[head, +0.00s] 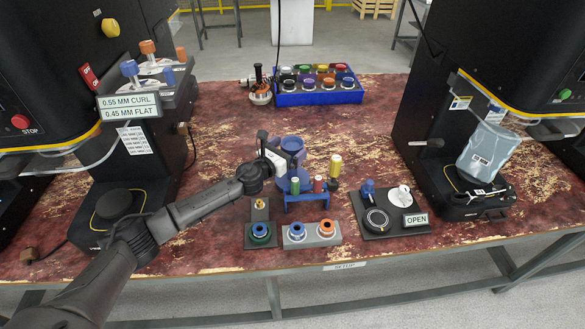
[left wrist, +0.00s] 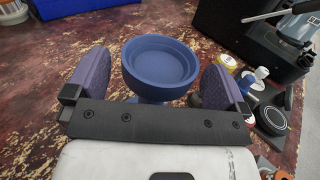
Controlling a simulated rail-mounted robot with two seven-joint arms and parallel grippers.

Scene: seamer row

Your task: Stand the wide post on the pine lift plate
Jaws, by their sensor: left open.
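A wide blue round piece (left wrist: 158,68) with a raised rim and a recessed top stands between my left gripper's two purple fingers in the left wrist view; it looks like the wide post. My left gripper (head: 290,161) is open over the middle of the bench, with gaps on both sides of the piece. In the head view the gripper partly hides this spot. No plate is marked as pine. A dark round plate (head: 115,205) sits low in the left machine. My right gripper is not in view.
A blue rack (head: 307,197) with green and red posts stands just in front of my gripper, a yellow post (head: 335,165) beside it. Ring blocks (head: 307,234) and an OPEN-labelled board (head: 414,219) lie nearer the front edge. A blue crate (head: 318,97) stands behind.

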